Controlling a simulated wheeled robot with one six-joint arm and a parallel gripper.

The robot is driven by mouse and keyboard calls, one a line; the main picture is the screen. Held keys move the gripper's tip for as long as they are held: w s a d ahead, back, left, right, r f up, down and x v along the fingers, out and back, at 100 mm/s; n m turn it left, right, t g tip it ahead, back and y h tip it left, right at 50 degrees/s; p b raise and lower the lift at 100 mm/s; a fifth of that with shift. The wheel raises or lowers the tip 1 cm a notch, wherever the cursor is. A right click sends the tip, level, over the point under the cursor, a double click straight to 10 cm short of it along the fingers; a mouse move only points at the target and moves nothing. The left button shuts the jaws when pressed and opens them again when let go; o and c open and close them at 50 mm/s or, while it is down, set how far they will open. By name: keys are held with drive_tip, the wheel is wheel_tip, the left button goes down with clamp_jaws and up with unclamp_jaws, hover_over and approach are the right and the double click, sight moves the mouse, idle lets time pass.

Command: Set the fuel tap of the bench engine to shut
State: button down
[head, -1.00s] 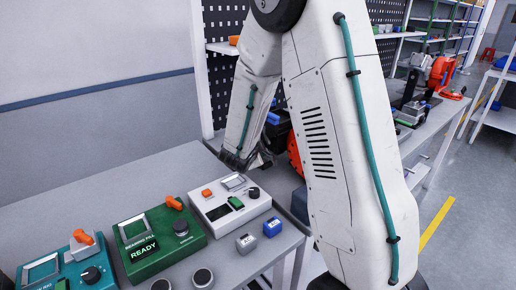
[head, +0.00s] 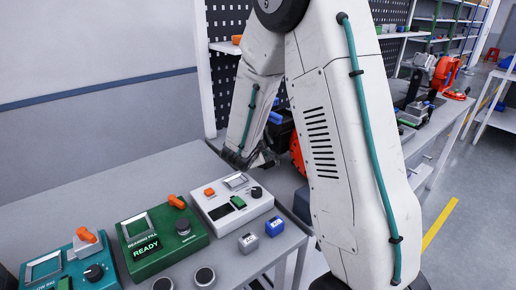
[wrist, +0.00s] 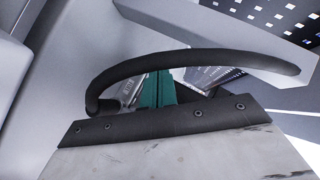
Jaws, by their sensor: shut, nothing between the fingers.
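I cannot make out the bench engine's fuel tap for certain in either view. A dark and orange machine (head: 297,155) shows partly behind my arm in the head view; most of it is hidden, and I cannot tell whether it is the engine. My forearm comes down to a dark wrist joint above the far side of the bench, behind the white box. The fingers of my gripper do not show there. The wrist view shows a curved black bar (wrist: 200,57), a dark screwed strip (wrist: 160,120) and a teal piece (wrist: 150,92) behind them, all unclear.
On the near bench stand a white box (head: 213,211), a green box (head: 150,263) reading READY and a teal box (head: 72,252), with orange levers or buttons. Small grey (head: 248,243) and blue blocks (head: 274,226) lie beside them. A second bench (head: 430,145) runs behind on the right.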

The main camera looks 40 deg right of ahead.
drive_tip(key=shift+w, duration=0.85)
drive_tip(key=shift+w+f, duration=0.15)
drive_tip(key=shift+w, duration=0.3)
drive_tip(key=shift+w+a, duration=0.1)
